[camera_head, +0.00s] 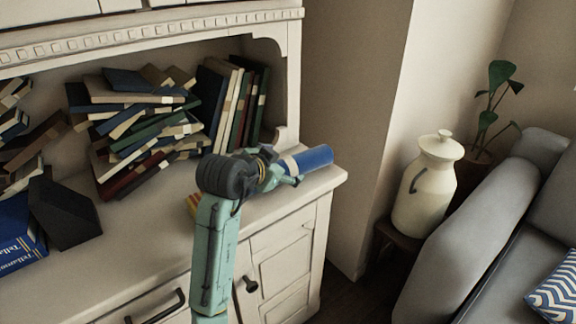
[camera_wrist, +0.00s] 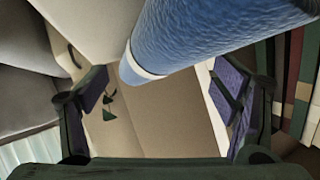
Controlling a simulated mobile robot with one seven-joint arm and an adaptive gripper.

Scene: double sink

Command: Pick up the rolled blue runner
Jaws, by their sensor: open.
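The rolled blue runner (camera_head: 312,158) lies on the right end of the cabinet's counter, with a pale band near its left end. In the wrist view the blue roll (camera_wrist: 205,38) fills the upper middle, with a white band near its lower end. My gripper (camera_head: 290,178) is at the roll in the head view, its fingers partly hidden. In the wrist view my gripper (camera_wrist: 160,85) is open, one finger on each side of the roll's near end. I cannot tell whether either finger touches it.
Piled books (camera_head: 140,120) and upright books (camera_head: 232,100) fill the shelf behind my arm. A dark block (camera_head: 62,212) and a blue book (camera_head: 18,240) sit at left. A cream jug (camera_head: 427,190), a plant (camera_head: 488,110) and a grey sofa (camera_head: 480,225) stand right of the cabinet.

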